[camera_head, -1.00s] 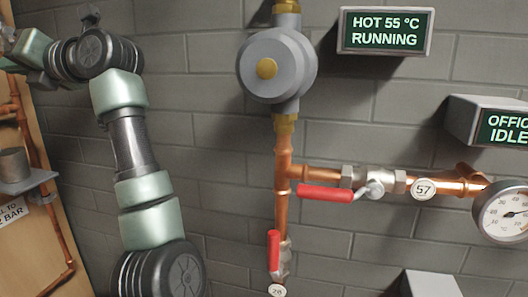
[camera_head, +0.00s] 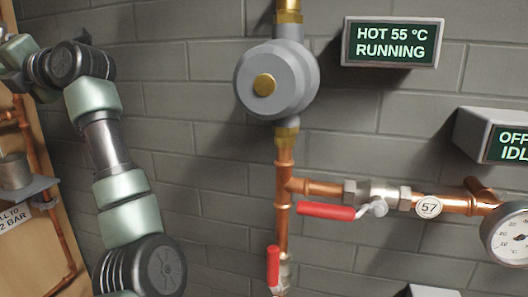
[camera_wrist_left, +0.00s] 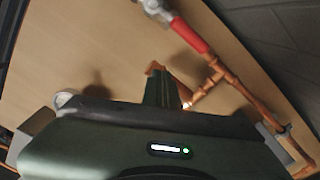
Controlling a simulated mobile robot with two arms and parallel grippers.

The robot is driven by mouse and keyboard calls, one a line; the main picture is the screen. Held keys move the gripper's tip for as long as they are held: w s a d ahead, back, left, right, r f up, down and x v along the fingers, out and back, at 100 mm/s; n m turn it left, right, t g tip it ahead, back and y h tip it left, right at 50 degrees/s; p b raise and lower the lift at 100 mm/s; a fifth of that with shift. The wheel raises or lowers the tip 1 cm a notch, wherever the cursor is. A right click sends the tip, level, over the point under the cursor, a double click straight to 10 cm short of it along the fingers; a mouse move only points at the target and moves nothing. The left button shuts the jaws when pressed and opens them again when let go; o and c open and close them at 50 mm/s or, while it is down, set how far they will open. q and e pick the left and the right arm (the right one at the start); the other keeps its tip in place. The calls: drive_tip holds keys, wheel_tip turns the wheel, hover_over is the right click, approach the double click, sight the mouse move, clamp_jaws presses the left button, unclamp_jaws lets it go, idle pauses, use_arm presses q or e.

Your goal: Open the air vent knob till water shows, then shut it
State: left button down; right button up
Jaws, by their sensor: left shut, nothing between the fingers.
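My left gripper (camera_wrist_left: 165,88) shows in the left wrist view, its fingers shut with nothing between them, in front of a wooden board (camera_wrist_left: 95,45). Copper pipework (camera_wrist_left: 235,85) runs close to the fingertips, but I cannot tell whether they touch it. A red lever (camera_wrist_left: 188,35) on a metal valve lies at the top. I cannot make out an air vent knob for sure in either view. In the head view my left arm's links show, but its gripper is out of frame. My right gripper is not in view.
A grey pump (camera_head: 290,82) with a brass centre hangs on a block wall. Below it are red-handled valves (camera_head: 325,211), a dial gauge (camera_head: 508,240) and copper pipes. One sign reads "HOT 55 °C RUNNING" (camera_head: 391,42). A cup on a bracket (camera_head: 30,188) is at the left.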

use_arm(q)
drive_tip(key=shift+w+a, duration=0.15)
drive_tip(key=shift+a, duration=0.3)
drive_tip(key=shift+f, duration=0.2)
